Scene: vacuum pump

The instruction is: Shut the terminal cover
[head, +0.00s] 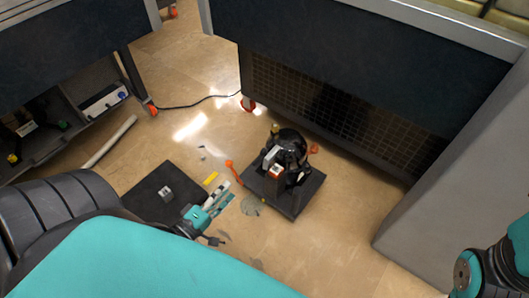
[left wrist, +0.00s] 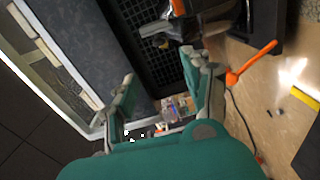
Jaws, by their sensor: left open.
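The black vacuum pump (head: 290,150) stands on a dark base plate (head: 295,198) on the floor. A small box with a grey-white top and an orange-red edge (head: 275,169) sits on its near left side. I take this for the terminal box, but cannot clearly tell how its cover stands. My left gripper (head: 218,213) is open and empty, left of the base plate and apart from the pump. In the left wrist view its fingers (left wrist: 165,92) are spread. A grey flap-like part (left wrist: 156,28) shows beyond them, possibly the cover. My right arm shows only at the lower right edge.
An orange handle (head: 233,172) sticks out left of the pump. A black mat (head: 162,193) with a small grey part (head: 166,194) lies left. A yellow strip (head: 210,178) lies between. Cabinets stand behind and right. A pale tube (head: 108,142) lies on the floor.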

